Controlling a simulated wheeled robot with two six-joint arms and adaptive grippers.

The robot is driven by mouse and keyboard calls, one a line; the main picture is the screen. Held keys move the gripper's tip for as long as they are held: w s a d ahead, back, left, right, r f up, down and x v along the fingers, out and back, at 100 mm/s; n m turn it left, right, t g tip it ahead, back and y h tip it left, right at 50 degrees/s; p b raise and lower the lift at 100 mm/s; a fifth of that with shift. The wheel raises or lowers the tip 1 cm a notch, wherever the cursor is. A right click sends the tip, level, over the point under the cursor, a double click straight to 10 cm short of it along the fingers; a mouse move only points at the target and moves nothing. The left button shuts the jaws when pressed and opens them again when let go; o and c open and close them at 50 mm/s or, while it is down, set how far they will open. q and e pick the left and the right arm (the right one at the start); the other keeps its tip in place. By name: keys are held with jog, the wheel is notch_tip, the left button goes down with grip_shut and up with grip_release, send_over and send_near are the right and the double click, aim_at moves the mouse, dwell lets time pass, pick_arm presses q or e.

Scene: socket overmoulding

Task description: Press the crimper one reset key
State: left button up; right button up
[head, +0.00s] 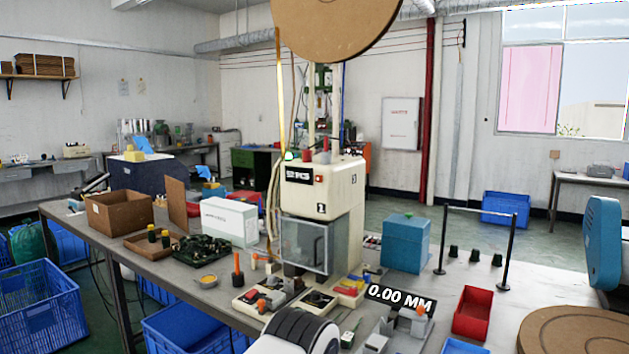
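The crimper marked 1 (321,225) is a cream machine with a clear front guard, standing upright on the long grey bench. Its dark display (299,175) shows white characters ending in PCS. A small red key (319,178) sits on the front face just right of the display. A red knob (308,156) and a green lamp (289,156) are on top. I cannot read any reset label on the key. Neither of my grippers can be made out in the head view.
A brown reel (335,25) hangs above the crimper. A white box (229,221) and cardboard box (119,211) stand left of it, a blue unit (405,243) right. Fixtures and a 0.00 MM display (400,299) crowd the front. A red bin (472,312) lies right.

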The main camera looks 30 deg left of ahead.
dwell(0.3)
pick_arm(q)
grip_shut()
dwell(1.1)
